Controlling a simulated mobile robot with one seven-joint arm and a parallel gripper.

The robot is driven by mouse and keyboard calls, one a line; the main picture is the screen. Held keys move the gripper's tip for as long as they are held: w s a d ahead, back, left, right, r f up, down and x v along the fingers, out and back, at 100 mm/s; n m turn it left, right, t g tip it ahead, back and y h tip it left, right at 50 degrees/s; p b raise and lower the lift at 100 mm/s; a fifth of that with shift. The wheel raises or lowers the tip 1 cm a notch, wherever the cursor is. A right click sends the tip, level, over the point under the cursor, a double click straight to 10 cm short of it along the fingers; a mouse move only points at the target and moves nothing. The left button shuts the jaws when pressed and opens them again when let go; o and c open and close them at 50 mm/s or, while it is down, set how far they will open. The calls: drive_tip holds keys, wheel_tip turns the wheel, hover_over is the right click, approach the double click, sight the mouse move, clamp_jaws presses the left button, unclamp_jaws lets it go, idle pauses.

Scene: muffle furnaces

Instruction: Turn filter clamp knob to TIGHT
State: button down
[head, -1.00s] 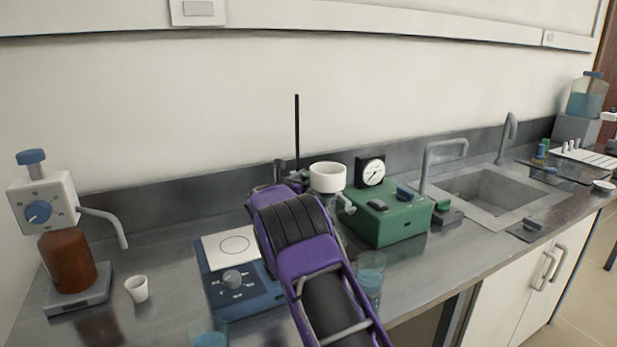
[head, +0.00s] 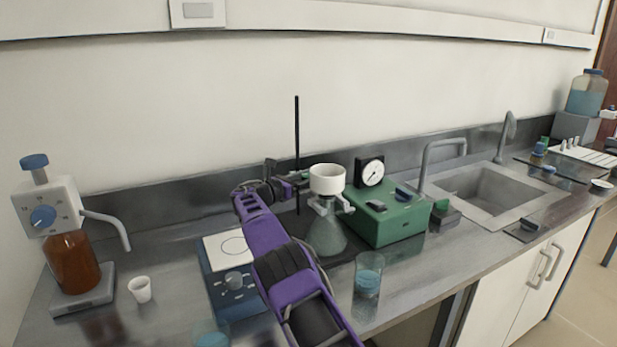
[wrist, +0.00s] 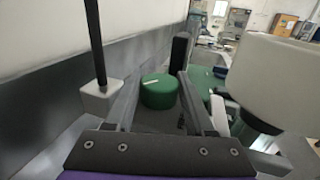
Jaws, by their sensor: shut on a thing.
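The filter clamp knob is a green round knob (wrist: 159,93) with a short white mark on its top. In the wrist view it sits between the two fingers of my gripper (wrist: 156,100), which is shut on it. Any LOOSE or TIGHT lettering cannot be read. In the head view my gripper (head: 292,181) is beside the black upright rod (head: 297,135), left of the white funnel (head: 327,180); the knob is not clearly visible there. The funnel stands above a conical flask (head: 325,236). A pale block (wrist: 102,98) on the rod is left of the fingers.
A green pump box (head: 392,222) with a black-framed gauge (head: 370,172) stands right of the flask. A beaker (head: 368,274) is in front. A blue stirrer plate (head: 238,292) lies under my arm. The back wall is close behind the rod.

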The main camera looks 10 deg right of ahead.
drive_tip(key=shift+r, duration=0.2)
drive_tip(key=shift+c, duration=1.3)
unclamp_jaws()
drive_tip(key=shift+f, duration=0.15)
drive_tip(key=shift+a, duration=0.1)
drive_tip(key=v, duration=1.7)
drive_tip(key=shift+a, duration=0.2)
